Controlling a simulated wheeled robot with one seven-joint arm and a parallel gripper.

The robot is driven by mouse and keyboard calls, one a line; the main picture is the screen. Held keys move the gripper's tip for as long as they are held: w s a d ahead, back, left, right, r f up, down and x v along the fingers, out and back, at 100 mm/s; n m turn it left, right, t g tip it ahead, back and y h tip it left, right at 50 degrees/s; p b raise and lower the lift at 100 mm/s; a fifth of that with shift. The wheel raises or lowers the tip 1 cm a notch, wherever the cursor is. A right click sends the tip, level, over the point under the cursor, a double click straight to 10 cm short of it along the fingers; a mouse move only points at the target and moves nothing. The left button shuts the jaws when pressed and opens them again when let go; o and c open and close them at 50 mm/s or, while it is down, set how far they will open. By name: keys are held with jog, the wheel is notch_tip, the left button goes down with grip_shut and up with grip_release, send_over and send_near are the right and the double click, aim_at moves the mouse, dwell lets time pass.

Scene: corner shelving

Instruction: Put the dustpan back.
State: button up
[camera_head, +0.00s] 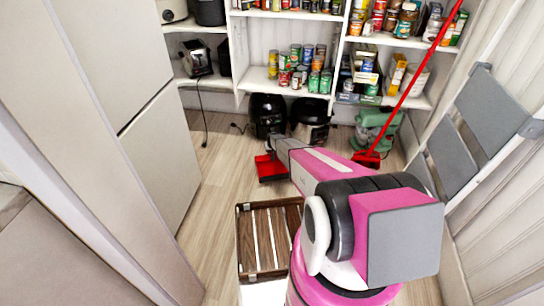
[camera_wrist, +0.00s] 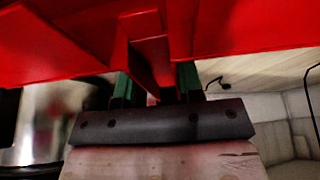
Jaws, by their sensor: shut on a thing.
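The red dustpan (camera_head: 270,168) is low over the wood floor in the head view, in front of the shelves. I cannot tell whether it touches the floor. My gripper (camera_wrist: 157,85) is shut on the dustpan, with its green fingers on either side of a red handle part. In the wrist view the red dustpan (camera_wrist: 240,28) fills the top. In the head view my arm hides most of the gripper.
A red broom (camera_head: 367,158) leans at the right, its long handle rising past the shelves. Black appliances (camera_head: 268,115) and a green machine (camera_head: 377,130) stand under the shelves. A slatted wooden crate (camera_head: 243,240) and a grey-stepped ladder (camera_head: 500,112) are nearby. Floor at left is clear.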

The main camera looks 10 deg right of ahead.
jog(key=shift+d+f, duration=0.2)
jog(key=shift+f, duration=2.05)
jog(key=o, duration=1.1)
jog(key=v, duration=1.2)
jog(key=shift+r, duration=0.1)
jog(key=s+r+g, duration=0.2)
jog(key=s+r, duration=1.8)
jog(key=s, duration=0.3)
jog(key=s+r+m+g, duration=0.1)
jog(key=s+r+g, duration=0.1)
jog(key=s+r, duration=1.8)
jog(key=s, duration=0.2)
jog(key=shift+s+d+r, duration=0.25)
jog(key=shift+s+d, duration=0.05)
jog(key=shift+s, duration=0.1)
